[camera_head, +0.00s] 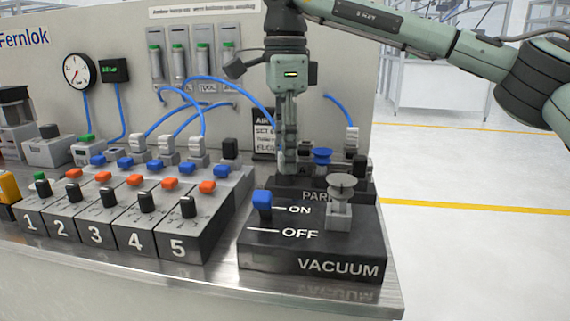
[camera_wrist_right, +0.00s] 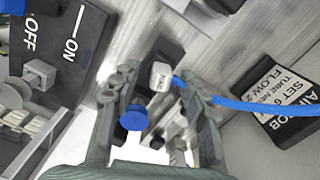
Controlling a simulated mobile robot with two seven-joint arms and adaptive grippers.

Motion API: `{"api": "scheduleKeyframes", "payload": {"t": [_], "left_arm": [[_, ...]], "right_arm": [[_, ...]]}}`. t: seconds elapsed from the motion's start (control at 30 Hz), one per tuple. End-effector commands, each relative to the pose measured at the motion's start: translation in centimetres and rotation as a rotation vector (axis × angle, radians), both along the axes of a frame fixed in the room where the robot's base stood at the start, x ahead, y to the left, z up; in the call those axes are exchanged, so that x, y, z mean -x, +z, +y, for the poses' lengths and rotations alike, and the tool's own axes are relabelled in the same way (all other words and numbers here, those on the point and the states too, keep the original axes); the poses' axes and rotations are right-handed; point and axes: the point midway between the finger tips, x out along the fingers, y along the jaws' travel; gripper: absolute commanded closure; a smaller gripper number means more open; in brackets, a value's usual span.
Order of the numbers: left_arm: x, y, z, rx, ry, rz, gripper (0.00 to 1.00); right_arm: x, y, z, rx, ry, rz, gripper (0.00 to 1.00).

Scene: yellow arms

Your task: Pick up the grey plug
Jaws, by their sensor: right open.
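My right gripper (camera_head: 287,166) points down over the back of the dark PARK block in the head view. In the right wrist view its fingers (camera_wrist_right: 154,88) are spread apart and empty. A light grey plug (camera_wrist_right: 162,77) with a blue tube appears between the fingertips there; I cannot tell how far below them it is. Similar grey plugs (camera_head: 166,145) with blue tubes stand in a row at the left. My left gripper is not in view.
A blue cup (camera_head: 321,156) stands close to the right of my gripper. A grey cup (camera_head: 341,183) and blue switch are on the VACUUM block (camera_head: 310,254). A black label block (camera_head: 265,131) is just left. Numbered switch blocks (camera_head: 180,241) fill the left.

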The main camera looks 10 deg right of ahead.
Motion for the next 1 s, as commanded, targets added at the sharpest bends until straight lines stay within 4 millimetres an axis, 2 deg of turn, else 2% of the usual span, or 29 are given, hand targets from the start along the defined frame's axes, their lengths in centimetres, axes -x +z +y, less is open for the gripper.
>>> {"api": "scheduleKeyframes", "payload": {"t": [0.1,0.3,0.67,1.0], "left_arm": [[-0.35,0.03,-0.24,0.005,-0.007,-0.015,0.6],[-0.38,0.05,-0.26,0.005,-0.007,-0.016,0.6],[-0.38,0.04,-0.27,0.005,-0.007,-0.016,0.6],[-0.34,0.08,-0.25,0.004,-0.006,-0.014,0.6]], "right_arm": [[0.02,-0.69,-0.02,0.0,0.0,-0.001,0.56],[0.01,-0.71,0.0,0.0,-0.001,-0.001,0.56],[0.01,-0.68,0.01,0.0,0.0,-0.001,1.0],[0.0,-0.26,0.04,-0.001,0.0,-0.002,1.0]]}}
